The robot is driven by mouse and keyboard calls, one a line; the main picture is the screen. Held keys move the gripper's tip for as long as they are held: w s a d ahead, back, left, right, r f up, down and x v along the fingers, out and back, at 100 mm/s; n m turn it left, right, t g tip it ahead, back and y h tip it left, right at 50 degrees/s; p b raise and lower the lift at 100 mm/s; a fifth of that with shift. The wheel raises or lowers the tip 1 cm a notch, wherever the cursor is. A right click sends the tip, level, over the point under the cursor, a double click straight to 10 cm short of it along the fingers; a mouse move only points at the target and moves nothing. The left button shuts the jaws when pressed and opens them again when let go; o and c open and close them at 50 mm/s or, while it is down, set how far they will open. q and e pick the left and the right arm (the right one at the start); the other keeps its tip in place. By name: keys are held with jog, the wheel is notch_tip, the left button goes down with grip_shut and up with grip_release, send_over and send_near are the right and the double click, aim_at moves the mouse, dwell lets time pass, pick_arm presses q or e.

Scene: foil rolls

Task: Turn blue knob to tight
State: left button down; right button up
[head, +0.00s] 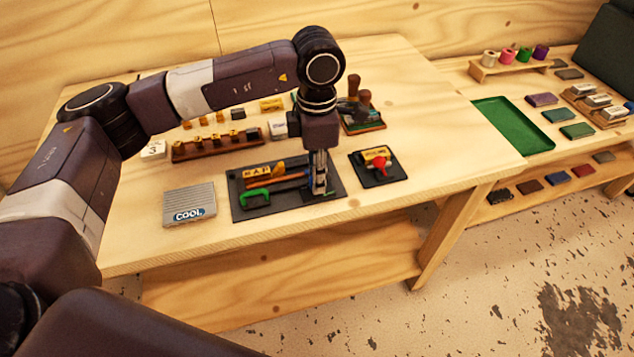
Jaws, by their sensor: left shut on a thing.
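My left gripper (319,187) points straight down over the right end of a black plate (240,205) on the wooden table. Its fingers are shut on a small part there, which they hide. I cannot make out its colour or shape, and no blue knob shows clearly. The plate also carries a green clamp-like piece (255,196), a yellow label and a brownish bar. To its right, a smaller black plate (366,178) bears a red knob (380,163) and a yellow label. My right gripper is not in view.
A grey ribbed block marked COOL (189,204) lies left of the plate. Behind stand a brown rack (217,144) with small pieces and a board with wooden handles (362,120). A green tray (512,125) lies on the side table. The table's front strip is clear.

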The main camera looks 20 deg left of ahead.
pick_arm(q)
jog(key=shift+m+b, duration=0.7)
jog(key=shift+m, duration=0.2)
jog(key=c, duration=1.6)
grip_release()
notch_tip(320, 180, up, 12)
jog(key=shift+r, duration=0.1)
